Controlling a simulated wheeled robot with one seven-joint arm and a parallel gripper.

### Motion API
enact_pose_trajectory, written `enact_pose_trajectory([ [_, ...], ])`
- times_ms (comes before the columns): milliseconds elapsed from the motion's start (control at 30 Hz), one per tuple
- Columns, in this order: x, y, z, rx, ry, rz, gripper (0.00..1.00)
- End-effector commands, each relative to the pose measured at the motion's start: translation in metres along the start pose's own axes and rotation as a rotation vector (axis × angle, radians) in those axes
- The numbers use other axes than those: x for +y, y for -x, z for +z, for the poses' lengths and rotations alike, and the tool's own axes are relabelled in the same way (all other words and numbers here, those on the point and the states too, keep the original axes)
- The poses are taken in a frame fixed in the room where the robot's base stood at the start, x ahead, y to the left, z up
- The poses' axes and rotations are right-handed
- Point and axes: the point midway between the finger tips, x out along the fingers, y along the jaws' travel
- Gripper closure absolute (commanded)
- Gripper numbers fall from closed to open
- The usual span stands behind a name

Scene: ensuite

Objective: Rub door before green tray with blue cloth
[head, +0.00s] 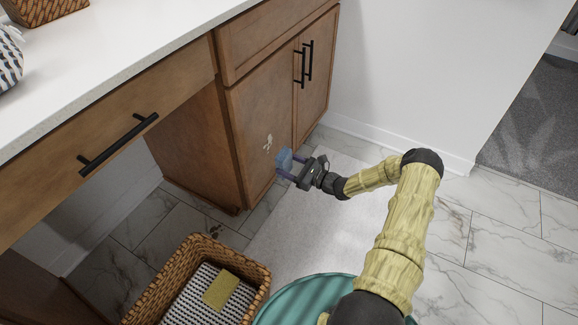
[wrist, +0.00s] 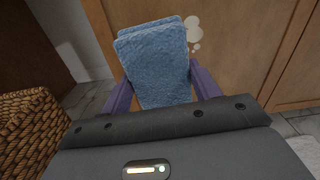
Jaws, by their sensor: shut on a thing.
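My gripper (head: 293,170) is shut on a folded blue cloth (head: 284,160), held in front of the wooden cabinet door (head: 255,120). In the wrist view the cloth (wrist: 152,65) stands up between the purple fingers of my gripper (wrist: 160,78). A pale blotchy mark (head: 267,143) is on the door, above and left of the cloth in the head view. The mark also shows in the wrist view (wrist: 193,30), just right of the cloth's top. I cannot tell whether the cloth touches the door. I see no green tray for certain.
A wicker basket (head: 258,283) with a striped lining and a yellow cloth (head: 221,290) stands on the floor at lower left. A white counter (head: 120,55) overhangs at left. A second door (head: 318,85) adjoins on the right. A pale mat (head: 310,225) lies on the tiled floor.

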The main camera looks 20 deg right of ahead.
Motion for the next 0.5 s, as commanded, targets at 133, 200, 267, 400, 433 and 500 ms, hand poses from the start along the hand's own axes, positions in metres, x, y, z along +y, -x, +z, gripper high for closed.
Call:
enact_pose_trajectory([
  [133, 0.001, -0.004, -0.001, 0.0, 0.001, 0.002, 0.57],
  [200, 0.001, -0.009, -0.001, 0.0, 0.002, 0.003, 0.57],
  [267, 0.001, -0.013, -0.001, 0.0, 0.001, 0.003, 0.57],
  [400, 0.001, -0.026, -0.002, 0.001, 0.002, 0.005, 0.57],
  [433, 0.001, -0.029, -0.002, 0.001, 0.002, 0.005, 0.57],
  [500, 0.001, -0.035, -0.002, 0.001, 0.001, 0.003, 0.57],
])
